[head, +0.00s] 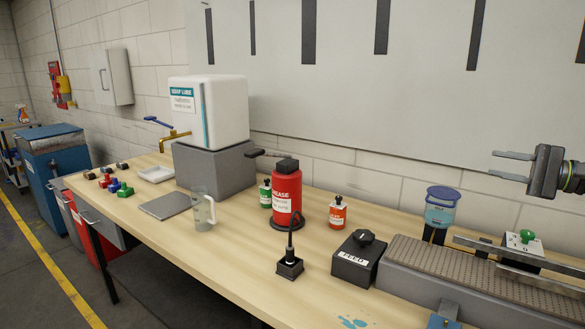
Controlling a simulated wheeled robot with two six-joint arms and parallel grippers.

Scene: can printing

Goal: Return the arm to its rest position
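My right gripper (494,165) is in the upper right of the head view, in front of the pale wall panel. Its arm comes in from the right edge. Its two thin fingers point left and stand apart, with nothing between them. It appears above the bench, higher in the picture than the blue-lidded jar (441,207) and the conveyor. Most of the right arm is outside the picture. My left gripper and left arm do not show.
A wooden bench (225,262) holds a conveyor (450,270), a black FEED box (357,262), a red grease can (287,195), small green (265,194) and red (338,212) bottles, a clear jug (202,210) and a white soap-lube tank (222,110). The bench's front middle is mostly clear.

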